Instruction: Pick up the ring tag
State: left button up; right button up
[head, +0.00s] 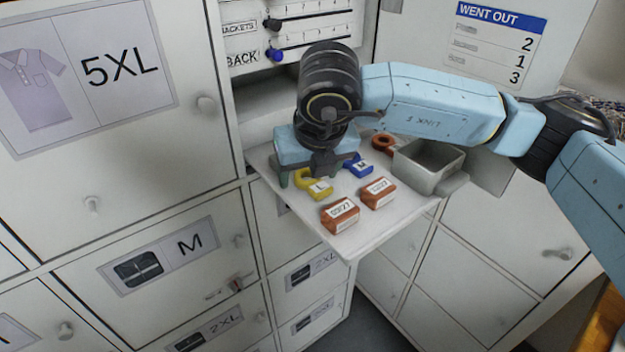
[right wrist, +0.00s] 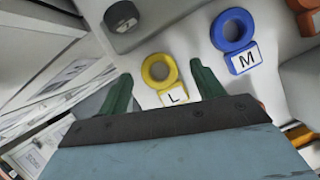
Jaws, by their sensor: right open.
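A yellow ring tag marked L (head: 319,189) lies on the white shelf (head: 349,235), partly hidden by my right gripper (head: 316,172). In the right wrist view the yellow tag (right wrist: 159,72) lies between the two green fingers of my open gripper (right wrist: 161,76); they do not visibly grip it. A blue ring tag marked M (head: 358,166) lies to its right, outside the fingers; it also shows in the right wrist view (right wrist: 233,31). An orange-brown ring tag (head: 384,142) lies farther back. My left gripper is not in view.
Two orange-brown labelled blocks (head: 341,215) (head: 378,193) lie toward the shelf's front. A grey open bin (head: 430,166) stands at the right. In the right wrist view a dark round object (right wrist: 121,17) lies beyond the left finger. Lockers surround the shelf.

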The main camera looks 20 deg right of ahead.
jog(key=c, duration=1)
jog(key=shift+c, duration=0.2)
notch_tip(320, 180, up, 10)
jog(key=shift+b, duration=0.4)
